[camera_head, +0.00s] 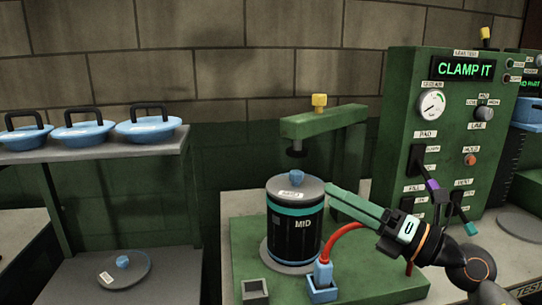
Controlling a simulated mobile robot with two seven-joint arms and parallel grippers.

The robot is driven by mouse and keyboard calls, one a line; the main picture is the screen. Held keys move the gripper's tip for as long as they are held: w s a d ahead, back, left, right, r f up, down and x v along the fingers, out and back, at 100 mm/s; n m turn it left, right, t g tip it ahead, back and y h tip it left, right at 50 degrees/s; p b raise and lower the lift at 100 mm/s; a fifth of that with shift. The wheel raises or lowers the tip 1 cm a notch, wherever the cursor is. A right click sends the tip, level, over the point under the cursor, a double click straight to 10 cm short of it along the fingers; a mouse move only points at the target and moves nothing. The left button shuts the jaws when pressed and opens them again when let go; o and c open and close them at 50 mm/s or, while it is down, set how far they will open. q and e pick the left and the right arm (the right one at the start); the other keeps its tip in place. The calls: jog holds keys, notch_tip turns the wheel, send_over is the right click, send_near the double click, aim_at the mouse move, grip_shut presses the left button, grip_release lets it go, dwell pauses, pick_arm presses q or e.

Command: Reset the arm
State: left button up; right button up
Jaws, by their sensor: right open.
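My right gripper (332,195) comes in from the right, its long green fingers pointing left. The fingertips are beside the upper right of a black canister (295,230) marked MID; whether they touch it I cannot tell. The gripper is open and I see nothing held in it. The canister stands upright under a green clamp frame (325,122) with a yellow knob (319,101), and has a grey lid with a blue knob (297,177). A red hose (340,240) runs from a blue fitting in front of the canister to behind the gripper. My left gripper is out of view.
A green test panel (458,130) stands right, its display reading CLAMP IT, with a gauge, switches and levers. A shelf (100,152) at left holds blue lids (148,129) with black handles. A grey lid (123,270) lies below it. Free air lies left of the canister.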

jog(key=s+d+f+m+t+h+p, duration=0.15)
jog(key=f+m+h, duration=0.25)
jog(key=f+m, duration=0.4)
jog(key=s+d+f+m+t+h, duration=0.1)
jog(key=d+f+m+t+h, duration=0.15)
jog(key=f+m, duration=0.6)
jog(key=s+d+f+m+t+h, duration=0.1)
jog(key=s+f+m+t+h, duration=0.1)
jog(key=f+m+h, duration=0.5)
jog(key=s+f+m+g+p, duration=0.1)
jog(key=s+f+m+g, duration=0.7)
jog(key=s+f, duration=1.2)
notch_tip(320, 180, down, 3)
jog(key=m+h, duration=0.1)
jog(key=m, duration=0.2)
jog(key=shift+a+g, duration=0.25)
jog(key=shift+g, duration=0.15)
jog(key=shift+f+m, duration=0.1)
jog(key=shift+m, duration=0.15)
